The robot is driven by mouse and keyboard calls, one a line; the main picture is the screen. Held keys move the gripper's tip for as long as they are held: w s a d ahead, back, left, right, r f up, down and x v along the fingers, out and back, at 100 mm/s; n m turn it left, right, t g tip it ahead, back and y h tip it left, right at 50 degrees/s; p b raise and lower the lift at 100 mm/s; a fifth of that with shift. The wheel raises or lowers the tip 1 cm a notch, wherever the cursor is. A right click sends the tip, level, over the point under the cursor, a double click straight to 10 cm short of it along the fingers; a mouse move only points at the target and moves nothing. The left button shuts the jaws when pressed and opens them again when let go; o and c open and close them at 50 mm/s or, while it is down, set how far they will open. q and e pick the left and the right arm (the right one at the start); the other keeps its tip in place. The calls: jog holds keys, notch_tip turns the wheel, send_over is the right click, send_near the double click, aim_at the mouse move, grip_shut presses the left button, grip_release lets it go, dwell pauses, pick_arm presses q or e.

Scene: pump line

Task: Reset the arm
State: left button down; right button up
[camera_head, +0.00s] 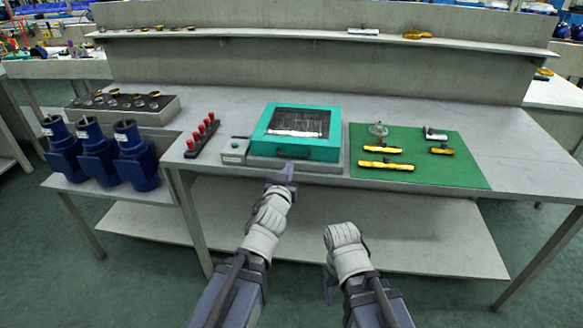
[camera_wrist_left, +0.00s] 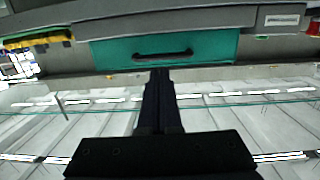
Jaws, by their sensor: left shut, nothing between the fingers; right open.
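My left gripper (camera_head: 287,172) is shut and empty, in front of the teal box (camera_head: 257,138) at the table's front edge. In the left wrist view its closed fingers (camera_wrist_left: 161,78) point at the teal box's front (camera_wrist_left: 215,46), just below the dark handle (camera_wrist_left: 163,55). I cannot tell whether they touch anything. My right arm (camera_head: 347,250) is held low in front of the table. Its gripper (camera_head: 329,284) points down and is partly hidden by the arm.
A green mat (camera_head: 465,172) with yellow tools lies right of the box. A control box with a green button (camera_head: 234,151) and a rack of red-topped pieces (camera_head: 202,135) stand left. Several blue motors (camera_head: 133,155) stand on a lower side shelf. Open floor lies in front.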

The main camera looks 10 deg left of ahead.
pick_arm(q)
jog(key=shift+s+f, duration=0.15)
jog(key=shift+s, duration=0.35)
pick_arm(e)
jog(key=shift+s+f, duration=0.15)
jog(key=shift+s, duration=0.35)
pick_arm(q)
jog(key=s+d+m+g+y+p, duration=0.1)
jog(key=s+d+g+p, duration=0.1)
jog(key=s+g+p, duration=0.6)
jog(key=s+d+m+g+p, duration=0.2)
jog(key=s+g+p, duration=0.7)
jog(key=s, duration=0.7)
jog(key=shift+s+d+y+p, duration=0.35)
jog(key=shift+d+p, duration=0.35)
jog(key=shift+p, duration=0.45)
pick_arm(e)
notch_tip(320, 180, up, 19)
jog(key=shift+r, duration=0.2)
